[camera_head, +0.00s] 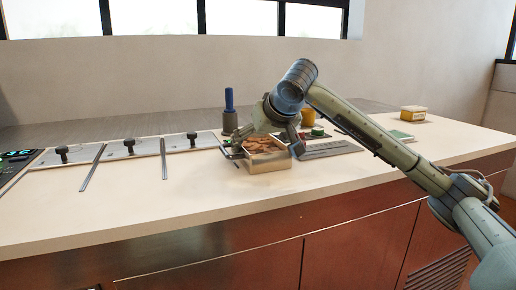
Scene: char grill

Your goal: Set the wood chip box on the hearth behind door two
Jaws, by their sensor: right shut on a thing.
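The wood chip box (270,164) is a small pale open-topped box with brown chips in it, at the middle of the counter. My right gripper (264,146) reaches down over it from the right and is shut on it. The box looks level, at or just above the counter top; I cannot tell if it touches. Three grey panels with black knobs, such as the middle one (130,149), lie in a row at the left. No number shows, so I cannot tell which is door two. No hearth shows. My left gripper is out of view.
A blue-topped bottle (229,108) stands just behind the box. A grey flat tool (330,150) lies to its right, and a yellow tub (413,113) stands farther right. Thin bars (92,168) lie between the panels. The pale counter front (150,203) is clear.

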